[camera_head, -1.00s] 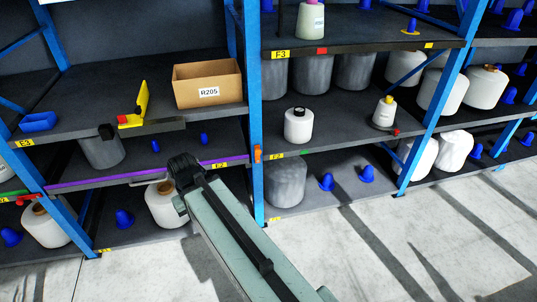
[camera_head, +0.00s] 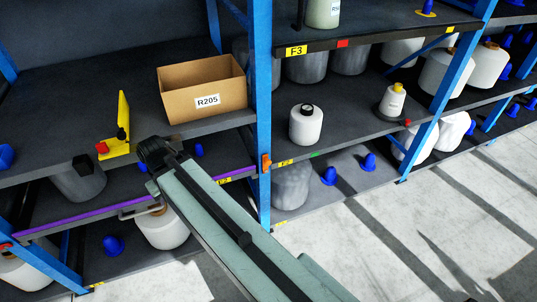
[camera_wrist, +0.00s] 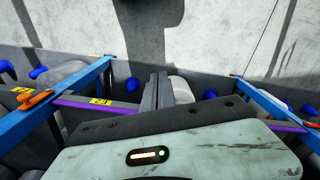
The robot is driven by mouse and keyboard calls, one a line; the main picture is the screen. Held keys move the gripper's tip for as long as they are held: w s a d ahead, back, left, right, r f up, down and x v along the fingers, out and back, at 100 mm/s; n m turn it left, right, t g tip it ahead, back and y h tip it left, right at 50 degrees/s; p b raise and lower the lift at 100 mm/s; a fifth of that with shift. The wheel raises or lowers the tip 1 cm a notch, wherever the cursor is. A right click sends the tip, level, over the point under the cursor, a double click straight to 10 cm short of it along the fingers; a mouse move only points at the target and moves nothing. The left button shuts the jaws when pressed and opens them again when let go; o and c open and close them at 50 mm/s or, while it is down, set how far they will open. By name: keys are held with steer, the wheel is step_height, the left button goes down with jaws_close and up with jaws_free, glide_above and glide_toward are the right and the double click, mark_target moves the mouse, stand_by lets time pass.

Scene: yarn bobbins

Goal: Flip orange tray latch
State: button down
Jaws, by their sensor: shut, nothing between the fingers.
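An orange latch (camera_head: 265,163) sits on the blue upright at the right end of the purple-edged tray (camera_head: 85,213). In the wrist view the orange latch (camera_wrist: 36,100) is at the left, on a blue post near one end of the purple edge (camera_wrist: 98,102). My gripper (camera_wrist: 158,86) is shut and empty, its dark fingers in the middle of the wrist view, to the right of the latch and apart from it. In the head view my arm reaches up to the tray's front, left of the latch; the fingertips cannot be made out there.
A cardboard box (camera_head: 203,90) marked R205 and a yellow bracket (camera_head: 119,130) stand on the shelf above. A metal handle (camera_head: 140,209) is on the tray front. White bobbins (camera_head: 306,124) and blue cones fill neighbouring shelves. Open floor (camera_head: 400,235) lies at the right.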

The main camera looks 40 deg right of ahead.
steer(key=shift+w+r, duration=0.1)
steer(key=shift+w, duration=0.05)
steer(key=d+f+m+t+y+b, duration=0.2)
steer(key=d+f+b, duration=0.2)
steer(key=d+b, duration=0.35)
steer(key=w+d+f+m+t+y+b, duration=0.1)
steer(key=d+f+m+t+y+b, duration=0.15)
steer(key=d+f+b, duration=0.45)
steer(key=d+f+m+t+y+b, duration=0.1)
steer(key=d+f+m+y+b, duration=0.15)
steer(key=d+b, duration=0.45)
steer(key=s+d+r+m+t+h+b, duration=0.1)
steer(key=s+d+m+t+h+b, duration=0.15)
steer(key=s+d+t+b, duration=0.85)
steer(key=s+d+r+m+h+b, duration=0.1)
steer(key=s+d+m, duration=0.35)
steer(key=d, duration=1.45)
steer(key=w+a, duration=0.3)
steer(key=w, duration=0.2)
steer(key=w+a+f+b, duration=0.1)
steer(key=w+a, duration=0.2)
steer(key=w, duration=0.3)
steer(key=shift+f, duration=0.25)
